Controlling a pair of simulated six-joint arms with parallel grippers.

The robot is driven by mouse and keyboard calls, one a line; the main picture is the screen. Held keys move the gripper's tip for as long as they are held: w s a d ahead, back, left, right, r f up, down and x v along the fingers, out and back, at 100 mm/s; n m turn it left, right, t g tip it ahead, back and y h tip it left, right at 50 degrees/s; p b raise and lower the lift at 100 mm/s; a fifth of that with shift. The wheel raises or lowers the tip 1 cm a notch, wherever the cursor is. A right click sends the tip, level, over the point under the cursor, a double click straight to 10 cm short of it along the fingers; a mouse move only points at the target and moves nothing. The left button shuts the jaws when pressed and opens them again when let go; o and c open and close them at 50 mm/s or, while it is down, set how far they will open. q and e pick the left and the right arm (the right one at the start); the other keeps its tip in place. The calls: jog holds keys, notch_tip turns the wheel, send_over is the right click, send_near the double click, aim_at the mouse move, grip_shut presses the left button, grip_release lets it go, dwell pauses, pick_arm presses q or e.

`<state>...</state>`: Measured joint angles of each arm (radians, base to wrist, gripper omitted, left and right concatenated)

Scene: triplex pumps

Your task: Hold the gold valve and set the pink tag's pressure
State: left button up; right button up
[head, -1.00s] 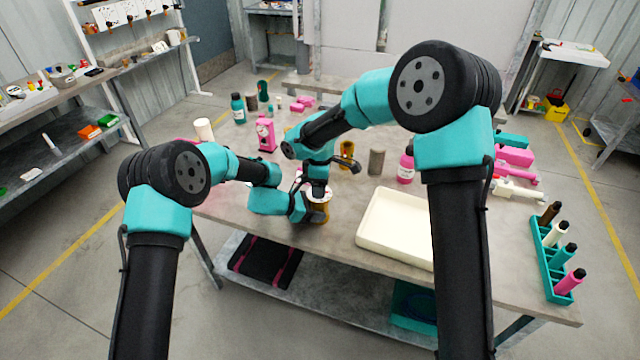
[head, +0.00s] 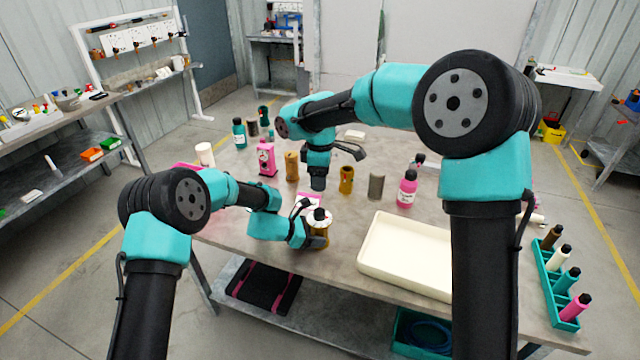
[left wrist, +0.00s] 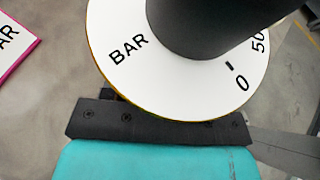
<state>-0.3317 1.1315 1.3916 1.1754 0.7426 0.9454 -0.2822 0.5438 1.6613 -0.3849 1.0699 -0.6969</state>
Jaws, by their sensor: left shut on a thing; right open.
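The gold valve (head: 322,241) stands upright near the table's front edge, with a white dial and a black knob on top. My left gripper (head: 312,239) is shut on its body. In the left wrist view the dial (left wrist: 122,80) reads BAR, 0 and 50 around the black knob (left wrist: 205,22); I cannot tell the knob's setting. The pink-edged tag (head: 306,198) lies on the table just behind the valve; its corner with the letters AR shows in the left wrist view (left wrist: 12,45). My right gripper (head: 318,184) is open, pointing down behind and above the valve, apart from the knob.
A cream tray (head: 375,268) lies right of the valve. Behind stand a gold ring-shaped part (head: 346,180), a grey cylinder (head: 376,187), a pink bottle (head: 407,190), a brown cylinder (head: 291,166) and a pink device (head: 266,158). A teal rack (head: 551,290) is at the right edge.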

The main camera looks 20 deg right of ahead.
dwell(0.3)
pick_arm(q)
jog(key=o, duration=0.8)
jog(key=v, duration=1.2)
